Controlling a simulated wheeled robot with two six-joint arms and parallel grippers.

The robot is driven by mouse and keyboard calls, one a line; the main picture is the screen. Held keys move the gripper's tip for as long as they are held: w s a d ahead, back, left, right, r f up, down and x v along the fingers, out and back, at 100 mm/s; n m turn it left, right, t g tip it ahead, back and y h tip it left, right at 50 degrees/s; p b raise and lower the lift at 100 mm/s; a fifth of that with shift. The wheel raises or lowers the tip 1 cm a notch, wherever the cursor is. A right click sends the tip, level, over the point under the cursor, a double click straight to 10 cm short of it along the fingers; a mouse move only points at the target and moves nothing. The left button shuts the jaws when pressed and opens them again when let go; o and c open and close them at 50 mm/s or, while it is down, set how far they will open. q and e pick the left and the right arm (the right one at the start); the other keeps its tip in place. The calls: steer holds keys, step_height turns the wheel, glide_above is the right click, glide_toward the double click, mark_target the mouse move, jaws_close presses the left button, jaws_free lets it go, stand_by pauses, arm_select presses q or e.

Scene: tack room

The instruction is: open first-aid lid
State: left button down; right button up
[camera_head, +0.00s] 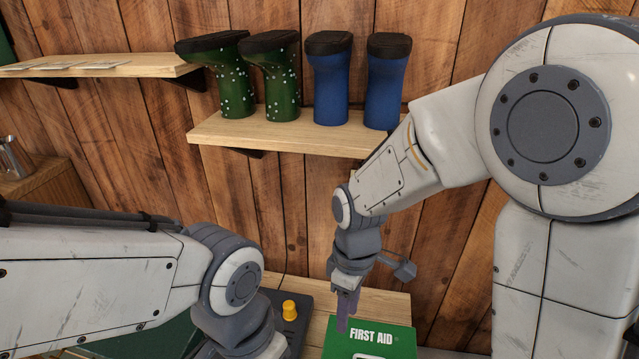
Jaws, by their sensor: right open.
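A green first-aid box (400,346) with white "FIRST AID" lettering stands on a wooden surface at the bottom centre. Only its upper part is in the frame, and its lid looks shut. My right gripper (347,312) points down just above the box's back left part. Its jaws are open, and I cannot tell whether a fingertip touches the lid. My left arm (150,285) comes in from the left, and its wrist is at the bottom edge. The left gripper is outside the frame.
A dark device with a yellow knob (290,310) sits left of the box. A shelf (290,139) above holds green spotted boots (277,80) and blue boots (331,85). Another shelf (140,66) is at upper left. A metal mug (14,157) stands at far left.

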steer(key=s+a+r+m+p, duration=0.1)
steer(key=s+a+r+p, duration=0.2)
steer(key=s+r, duration=0.3)
step_height(320, 180, up, 3)
steer(key=shift+f+m+t+p, duration=0.1)
steer(key=shift+m+t+p, duration=0.2)
steer(key=shift+p, duration=0.6)
steer(key=s+r+p, duration=0.1)
steer(key=s, duration=0.1)
steer(key=s+r+m+p, duration=0.1)
steer(key=s+r, duration=0.1)
steer(key=s+r+m+p, duration=0.1)
steer(key=s+r, duration=0.1)
steer(key=shift+s+a+y, duration=0.15)
steer(key=shift+a+y, duration=0.1)
steer(key=shift+y, duration=0.05)
steer(key=shift+c, duration=0.9)
steer(key=shift+s+r, duration=0.1)
steer(key=shift+s, duration=0.2)
jaws_close()
steer(key=shift+d, duration=0.15)
